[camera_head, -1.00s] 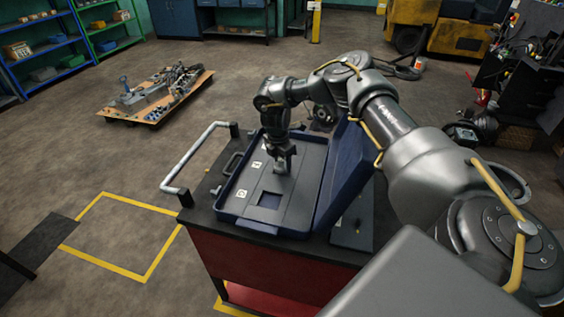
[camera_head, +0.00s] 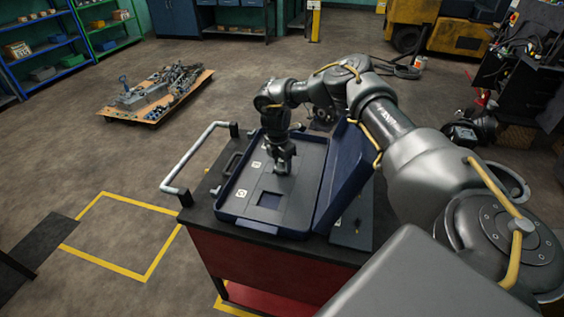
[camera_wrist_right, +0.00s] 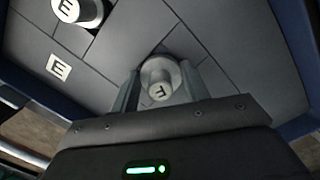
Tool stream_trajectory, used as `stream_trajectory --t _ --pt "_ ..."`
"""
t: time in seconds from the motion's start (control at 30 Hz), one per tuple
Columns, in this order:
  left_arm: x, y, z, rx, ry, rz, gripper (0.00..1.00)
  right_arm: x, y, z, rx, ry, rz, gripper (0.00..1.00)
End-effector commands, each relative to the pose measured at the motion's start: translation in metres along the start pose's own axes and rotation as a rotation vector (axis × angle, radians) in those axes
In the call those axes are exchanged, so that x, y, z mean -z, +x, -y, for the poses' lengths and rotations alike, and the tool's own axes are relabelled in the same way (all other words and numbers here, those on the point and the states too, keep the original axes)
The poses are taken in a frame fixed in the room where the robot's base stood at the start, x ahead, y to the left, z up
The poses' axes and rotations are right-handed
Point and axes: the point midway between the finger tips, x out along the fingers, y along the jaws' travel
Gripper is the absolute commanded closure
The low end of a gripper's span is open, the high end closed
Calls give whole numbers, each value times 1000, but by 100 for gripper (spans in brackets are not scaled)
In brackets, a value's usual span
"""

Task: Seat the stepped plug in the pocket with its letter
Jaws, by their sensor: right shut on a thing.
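In the head view my right gripper (camera_head: 283,165) is low over the grey insert of the open blue case (camera_head: 250,224). Whether the plug is in a pocket or just above the insert I cannot tell. A square dark pocket (camera_head: 269,201) lies empty nearer the front. White letter labels (camera_head: 241,194) line the insert's left side. My left gripper is out of view.
The case lid (camera_head: 345,175) stands open on the right. The case rests on a red cart with a dark top and a pale handle (camera_head: 195,155).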

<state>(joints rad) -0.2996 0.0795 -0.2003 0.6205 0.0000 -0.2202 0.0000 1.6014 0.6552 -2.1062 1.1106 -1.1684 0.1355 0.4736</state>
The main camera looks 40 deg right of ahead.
Motion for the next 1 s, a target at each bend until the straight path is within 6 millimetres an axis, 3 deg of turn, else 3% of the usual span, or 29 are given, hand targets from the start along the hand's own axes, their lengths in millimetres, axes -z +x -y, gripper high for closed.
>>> stream_trajectory --t 0.9,0.93,1.0 --pt "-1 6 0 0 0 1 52 4 17 2 7 -5 -3 80" --pt "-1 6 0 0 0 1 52 4 17 2 7 -5 -3 52" --pt "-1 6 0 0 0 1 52 4 18 3 8 -5 -4 43"
